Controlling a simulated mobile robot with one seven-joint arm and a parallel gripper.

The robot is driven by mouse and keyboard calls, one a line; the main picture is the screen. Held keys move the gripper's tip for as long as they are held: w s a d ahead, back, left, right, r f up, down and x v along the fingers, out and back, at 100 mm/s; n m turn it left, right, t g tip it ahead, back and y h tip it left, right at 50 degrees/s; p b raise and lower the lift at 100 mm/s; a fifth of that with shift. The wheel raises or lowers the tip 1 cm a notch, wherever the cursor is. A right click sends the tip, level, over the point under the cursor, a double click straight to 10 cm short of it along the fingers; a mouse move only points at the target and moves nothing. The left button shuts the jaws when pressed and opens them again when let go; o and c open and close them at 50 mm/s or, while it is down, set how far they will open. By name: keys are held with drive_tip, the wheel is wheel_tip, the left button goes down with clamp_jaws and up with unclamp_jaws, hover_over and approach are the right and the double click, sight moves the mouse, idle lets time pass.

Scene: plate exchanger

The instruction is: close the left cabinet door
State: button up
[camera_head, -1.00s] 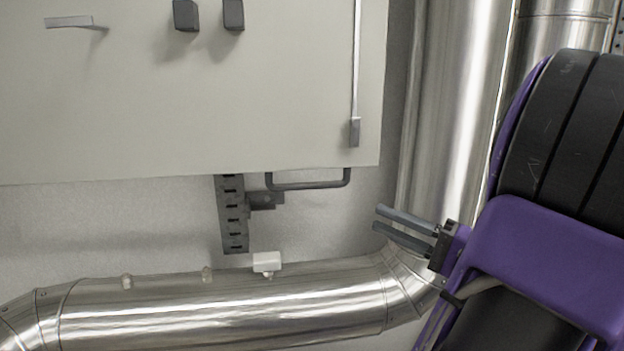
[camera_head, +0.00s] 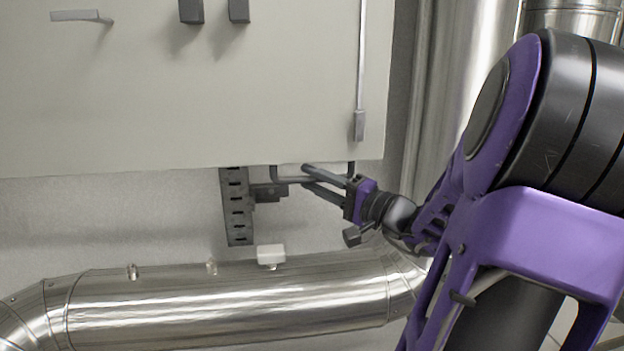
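A large pale cabinet front (camera_head: 200,100) fills the upper left of the head view. It has a thin lever handle (camera_head: 75,15) at upper left, two dark knobs (camera_head: 191,10) at the top, and a long vertical rod (camera_head: 361,60) near its right edge. I cannot tell which part is the left door or how far it stands open. My gripper (camera_head: 306,176) is just below the cabinet's bottom edge, pointing left, its two fingers apart with nothing visible between them. It overlaps the dark bar handle (camera_head: 273,174) under the cabinet; contact cannot be told.
A slotted dark bracket (camera_head: 236,215) hangs on the wall below the cabinet. A shiny horizontal pipe (camera_head: 210,308) with a small white box (camera_head: 270,255) runs below. Shiny vertical pipes (camera_head: 455,90) stand at right, behind my arm. Bare wall shows at lower left.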

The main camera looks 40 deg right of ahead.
drive_tip(key=shift+w, duration=0.25)
clamp_jaws()
drive_tip(key=shift+r, duration=0.1)
idle(1.2)
